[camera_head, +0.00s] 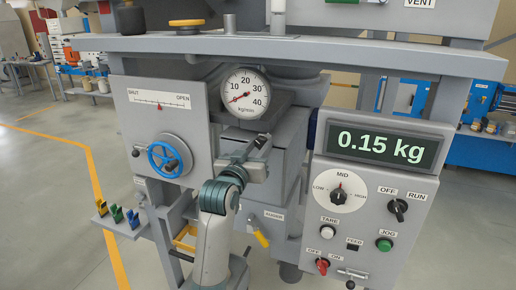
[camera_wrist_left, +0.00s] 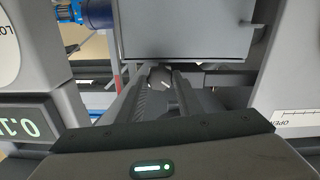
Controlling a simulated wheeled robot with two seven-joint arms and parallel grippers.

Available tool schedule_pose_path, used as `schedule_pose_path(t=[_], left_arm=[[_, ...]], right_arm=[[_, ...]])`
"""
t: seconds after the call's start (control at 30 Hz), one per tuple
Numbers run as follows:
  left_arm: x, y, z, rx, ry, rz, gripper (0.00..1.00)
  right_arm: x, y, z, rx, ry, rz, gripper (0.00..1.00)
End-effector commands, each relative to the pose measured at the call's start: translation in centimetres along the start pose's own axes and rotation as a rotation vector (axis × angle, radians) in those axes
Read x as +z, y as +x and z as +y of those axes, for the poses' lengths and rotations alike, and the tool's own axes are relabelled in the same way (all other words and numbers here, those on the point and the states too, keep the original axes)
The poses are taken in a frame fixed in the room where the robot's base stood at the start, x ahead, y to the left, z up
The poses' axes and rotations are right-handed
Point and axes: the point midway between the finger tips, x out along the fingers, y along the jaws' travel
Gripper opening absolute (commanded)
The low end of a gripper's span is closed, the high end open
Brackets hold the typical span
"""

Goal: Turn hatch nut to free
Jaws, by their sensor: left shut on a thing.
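My left gripper (camera_head: 262,146) is at the front of the machine, below the round kg/min dial (camera_head: 245,93). In the left wrist view its two dark fingers (camera_wrist_left: 162,88) reach forward and are shut on a small dark rounded piece (camera_wrist_left: 160,72) under a grey box. The piece sits where the hatch nut would be gripped, but its shape is mostly hidden by the fingers. In the head view the gripper covers it. My right gripper is not in view.
A blue handwheel (camera_head: 170,157) is on the left panel under the SHUT/OPEN scale. The right panel holds a display (camera_head: 380,145) reading 0.15 kg, a dial (camera_head: 338,194), switches and buttons. A yellow-handled lever (camera_head: 261,239) hangs below the gripper. Coloured clips (camera_head: 117,214) sit at left.

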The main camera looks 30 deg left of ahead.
Motion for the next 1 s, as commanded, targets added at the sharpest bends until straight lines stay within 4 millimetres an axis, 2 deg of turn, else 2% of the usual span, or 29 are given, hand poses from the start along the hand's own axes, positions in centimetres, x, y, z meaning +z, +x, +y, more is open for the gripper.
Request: schedule_pose_path(t=[0.3, 0.77, 0.8, 0.83, 0.87, 1.0], left_arm=[[-0.18, 0.01, -0.03, -0.001, -0.126, 0.004, 0.1], [-0.18, 0.01, 0.0, 0.0, -0.142, 0.004, 0.1], [-0.17, 0.01, 0.0, 0.0, -0.142, 0.004, 0.39], [-0.16, 0.01, 0.0, 0.0, -0.142, 0.004, 0.47], [-0.16, 0.01, 0.0, 0.0, -0.141, 0.004, 0.51], [-0.11, 0.0, 0.0, 0.0, -0.141, 0.002, 0.51]], right_arm=[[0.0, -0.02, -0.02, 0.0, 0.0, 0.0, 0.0], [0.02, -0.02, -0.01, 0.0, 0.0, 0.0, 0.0], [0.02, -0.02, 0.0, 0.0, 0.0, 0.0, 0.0], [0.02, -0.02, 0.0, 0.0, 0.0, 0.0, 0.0], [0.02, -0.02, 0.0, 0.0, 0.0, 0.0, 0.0], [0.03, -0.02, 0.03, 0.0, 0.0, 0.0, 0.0]])
